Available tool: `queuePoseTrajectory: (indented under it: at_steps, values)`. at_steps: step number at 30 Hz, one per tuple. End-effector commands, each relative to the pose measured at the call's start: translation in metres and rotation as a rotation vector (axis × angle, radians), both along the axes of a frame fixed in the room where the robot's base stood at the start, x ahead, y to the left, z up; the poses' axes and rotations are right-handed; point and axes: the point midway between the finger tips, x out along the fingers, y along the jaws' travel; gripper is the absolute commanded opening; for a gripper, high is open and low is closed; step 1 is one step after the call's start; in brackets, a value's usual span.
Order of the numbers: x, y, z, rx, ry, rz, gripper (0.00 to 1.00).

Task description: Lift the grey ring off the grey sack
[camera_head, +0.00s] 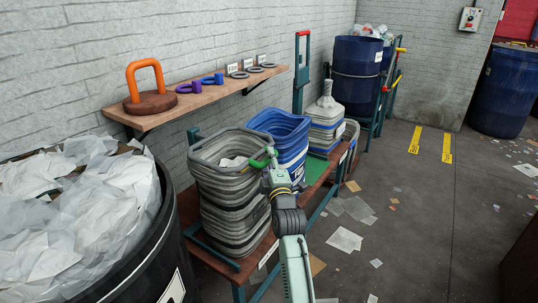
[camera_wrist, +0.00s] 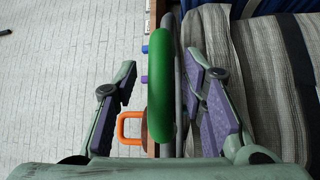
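The grey ring (camera_head: 202,146) sits around the top of the grey striped sack (camera_head: 225,200), with a green handle (camera_head: 263,159) on its near right side. My gripper (camera_head: 270,172) is at that handle. In the wrist view my gripper (camera_wrist: 160,72) is open, with one purple-padded finger on each side of the green handle (camera_wrist: 160,90). Gaps show between the handle and both pads. The ring's grey bar (camera_wrist: 179,90) runs just right of the handle, and the grey sack (camera_wrist: 265,85) lies beyond the right finger.
A blue sack (camera_head: 282,140) and a whitish tied sack (camera_head: 325,122) stand behind on the same bench. A wall shelf (camera_head: 215,88) holds an orange-handled weight (camera_head: 147,85), small clamps and flat rings. A black bin (camera_head: 145,250) of white scraps stands left. Floor at right is mostly open.

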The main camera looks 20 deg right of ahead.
Motion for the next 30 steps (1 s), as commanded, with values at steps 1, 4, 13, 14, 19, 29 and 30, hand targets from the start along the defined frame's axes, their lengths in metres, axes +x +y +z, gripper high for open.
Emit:
queuePoseTrajectory:
  at_steps: [1, 4, 13, 14, 19, 29, 30]
  values:
    - [0.0037, 0.0000, 0.0021, 0.000, -0.001, 0.001, 0.38]
    - [0.0068, -0.0004, 0.0010, 0.001, 0.000, 0.000, 0.38]
    - [0.0070, -0.0006, 0.0006, 0.001, -0.001, 0.000, 0.34]
    - [0.0070, -0.0006, 0.0007, 0.001, -0.001, 0.000, 0.32]
    - [0.0069, -0.0005, 0.0007, 0.001, -0.001, 0.000, 0.21]
    - [0.0068, -0.0005, 0.0008, 0.000, -0.001, 0.000, 0.00]
    - [0.0068, -0.0005, 0.0008, 0.000, -0.001, 0.000, 0.00]
